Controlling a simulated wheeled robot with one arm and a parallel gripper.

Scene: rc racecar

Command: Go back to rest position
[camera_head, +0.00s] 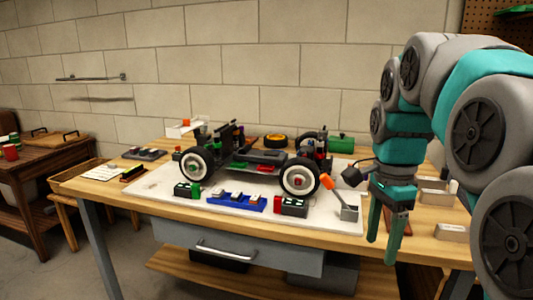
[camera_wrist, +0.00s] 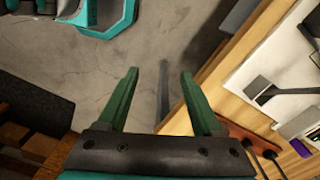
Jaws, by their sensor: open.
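My gripper (camera_head: 383,222) hangs fingers down at the front right edge of the workbench, in front of the table top. In the wrist view its two green fingers (camera_wrist: 160,95) are apart, with nothing between them but the grey floor and a table leg. The rc car chassis (camera_head: 255,158) with its white-rimmed wheels stands on a white board (camera_head: 150,190) left of my gripper, apart from it.
The wooden workbench (camera_head: 420,243) has a drawer (camera_head: 240,250) beneath. Small trays (camera_head: 453,233) lie at its right end, beside my arm. A blue tray (camera_head: 236,202) and green-and-black blocks (camera_head: 187,190) line the board's front.

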